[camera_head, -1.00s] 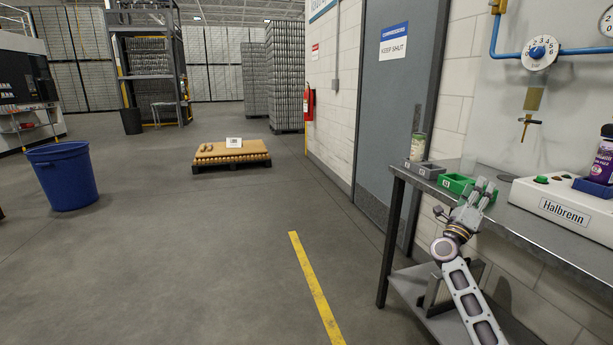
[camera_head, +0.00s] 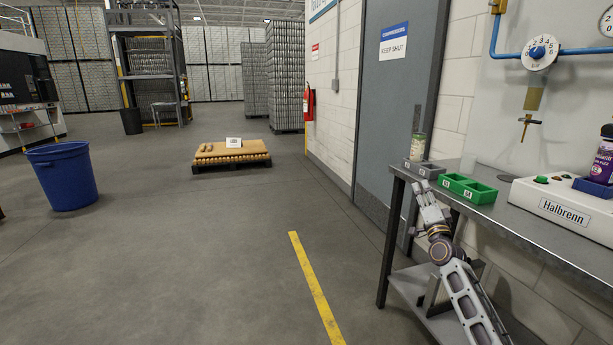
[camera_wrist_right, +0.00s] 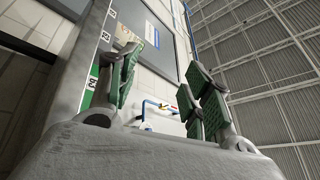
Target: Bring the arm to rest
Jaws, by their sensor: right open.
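My right gripper (camera_head: 427,196) is in front of the steel table's (camera_head: 500,208) left front corner, beside its edge, with its fingers pointing up. In the right wrist view its fingers (camera_wrist_right: 165,90) stand apart with nothing between them, so it is open and empty. My right arm comes up from the lower right of the head view. My left gripper does not show in either view.
On the table stand a grey tray (camera_head: 424,169), a green two-part tray (camera_head: 467,189), a jar (camera_head: 417,146) and a white Halbrenn device (camera_head: 562,207). A blue bin (camera_head: 62,176) and a low pallet (camera_head: 231,152) stand on the floor. The floor left of the table is clear.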

